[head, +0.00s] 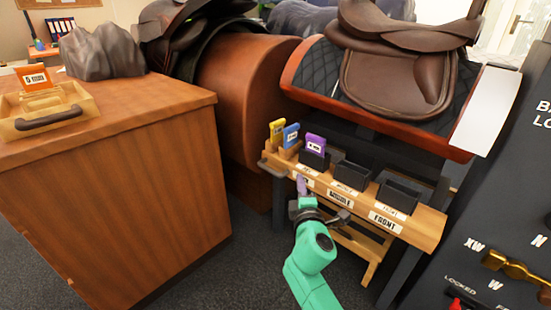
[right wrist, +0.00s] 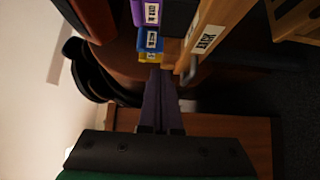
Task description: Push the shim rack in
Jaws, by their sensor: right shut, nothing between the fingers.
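The shim rack (head: 425,228) is a wooden shelf below the saddle, with black pockets along its top and labels on its front; MIDDLE and FRONT are readable. Yellow (head: 277,132), blue (head: 291,135) and purple (head: 315,146) shims stand at its left part. My right gripper (head: 302,185) is shut and empty, in front of the rack's left part. In the right wrist view its closed fingers (right wrist: 158,82) point toward the rack end (right wrist: 222,14), close to the yellow shim (right wrist: 150,57); contact is unclear. A metal handle (right wrist: 188,72) shows beside them. My left gripper is out of view.
A wooden cabinet (head: 120,160) stands left, bearing a tray (head: 75,98) and a grey rock (head: 101,52). A brown saddle (head: 400,75) sits above the rack. A dark panel with levers (head: 505,180) stands right. Grey floor (head: 235,250) is clear between.

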